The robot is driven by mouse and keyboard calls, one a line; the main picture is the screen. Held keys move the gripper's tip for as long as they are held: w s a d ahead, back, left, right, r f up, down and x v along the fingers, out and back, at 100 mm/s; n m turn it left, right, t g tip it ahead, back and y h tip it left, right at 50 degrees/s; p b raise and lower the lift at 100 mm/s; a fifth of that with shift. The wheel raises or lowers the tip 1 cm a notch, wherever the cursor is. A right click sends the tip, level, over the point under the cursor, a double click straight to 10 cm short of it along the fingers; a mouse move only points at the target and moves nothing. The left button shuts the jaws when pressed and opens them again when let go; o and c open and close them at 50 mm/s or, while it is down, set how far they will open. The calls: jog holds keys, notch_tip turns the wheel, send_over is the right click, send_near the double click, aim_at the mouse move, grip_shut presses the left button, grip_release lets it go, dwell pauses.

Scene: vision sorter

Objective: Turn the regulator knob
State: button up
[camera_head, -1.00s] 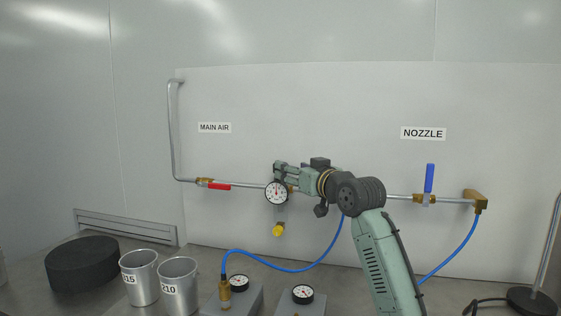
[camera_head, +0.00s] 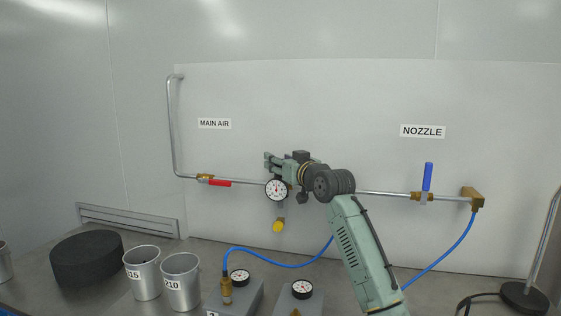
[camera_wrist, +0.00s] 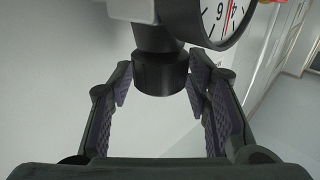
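The regulator's black knob (camera_wrist: 160,73) shows in the wrist view, under the grey regulator body and beside the white-faced gauge (camera_wrist: 225,20). In the head view the gauge (camera_head: 276,189) is on the pipe, with a yellow-ended part (camera_head: 278,226) below it. The knob is hidden there behind my gripper (camera_head: 272,162), which is just above the gauge. My gripper (camera_wrist: 158,88) is open, its two padded fingers on either side of the knob. The right finger is very close to the knob; I cannot tell if it touches.
A red-handled valve (camera_head: 219,183) is left of the gauge and a blue-handled valve (camera_head: 428,180) is right. Below are two metal cups (camera_head: 181,281), a black round block (camera_head: 87,258), grey boxes with gauges (camera_head: 239,277) and a blue hose (camera_head: 275,261).

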jog(key=c, duration=0.9)
jog(key=shift+o, duration=0.2)
jog(key=shift+f+m+t+h+b, duration=0.1)
jog(key=shift+m+t+h+b, duration=0.2)
jog(key=shift+m+h+b, duration=0.15)
jog(key=m+t+h+b, duration=0.1)
jog(key=h, duration=0.2)
jog(key=shift+a+m+b, duration=0.15)
jog(key=shift+m+b, duration=0.1)
jog(key=shift+b, duration=0.1)
jog(key=shift+m+t+h+b, duration=0.3)
jog(key=shift+m+h+b, duration=0.6)
jog(key=shift+m+h, duration=1.05)
jog(key=shift+d+h, duration=0.2)
jog(key=shift+h, duration=0.4)
jog(key=o, duration=1.2)
